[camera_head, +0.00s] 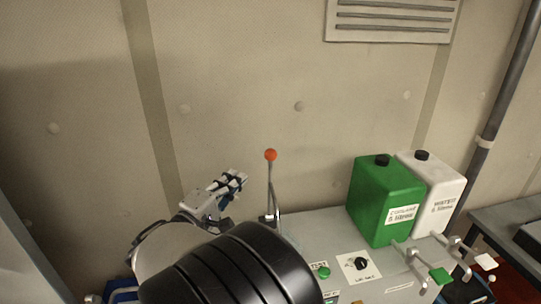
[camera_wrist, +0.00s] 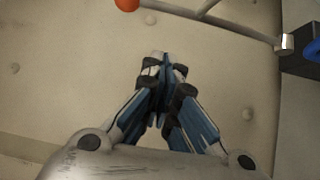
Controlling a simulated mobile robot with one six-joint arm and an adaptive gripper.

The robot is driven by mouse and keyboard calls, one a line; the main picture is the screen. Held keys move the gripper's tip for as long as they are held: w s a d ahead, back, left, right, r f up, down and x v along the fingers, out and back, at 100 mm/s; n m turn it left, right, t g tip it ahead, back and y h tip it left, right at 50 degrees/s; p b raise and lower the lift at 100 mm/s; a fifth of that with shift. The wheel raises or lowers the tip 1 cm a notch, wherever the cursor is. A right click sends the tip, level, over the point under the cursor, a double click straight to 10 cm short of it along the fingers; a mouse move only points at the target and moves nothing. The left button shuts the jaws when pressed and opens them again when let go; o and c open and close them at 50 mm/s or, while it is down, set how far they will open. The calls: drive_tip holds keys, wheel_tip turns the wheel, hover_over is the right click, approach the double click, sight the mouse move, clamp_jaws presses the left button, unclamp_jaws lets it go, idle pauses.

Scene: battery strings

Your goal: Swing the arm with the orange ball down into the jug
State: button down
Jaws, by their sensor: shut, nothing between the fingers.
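The orange ball (camera_head: 271,155) sits on top of a thin metal arm (camera_head: 270,185) that stands upright at the left end of the grey bench. The ball also shows at the top edge of the wrist view (camera_wrist: 127,4). My gripper (camera_head: 238,180) is left of the metal arm, a little lower than the ball in the picture, apart from it. In the wrist view its fingers (camera_wrist: 160,68) are closed together and empty. A green jug (camera_head: 375,205) and a white jug (camera_head: 446,190) with black caps stand upright on the bench. I cannot tell which jug is meant.
The grey bench (camera_head: 320,230) carries a green button (camera_head: 323,271), a black knob (camera_head: 361,263) and small levers with green (camera_head: 440,276) and white ends at the right. A wall stands close behind. A pipe (camera_head: 490,130) runs up at the right. My arm hides the bench's front left.

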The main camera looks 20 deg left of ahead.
drive_tip(key=w+d+r+p, duration=0.1)
drive_tip(key=w+d+p, duration=0.15)
drive_tip(key=w, duration=0.65)
drive_tip(key=s, duration=0.1)
drive_tip(key=s+d, duration=0.1)
drive_tip(key=s+p, duration=0.1)
drive_tip(key=shift+s+d+f, duration=0.2)
drive_tip(key=shift+s+d, duration=0.05)
drive_tip(key=shift+s, duration=0.05)
drive_tip(key=shift+s+f+b, duration=0.1)
drive_tip(key=shift+b, duration=0.45)
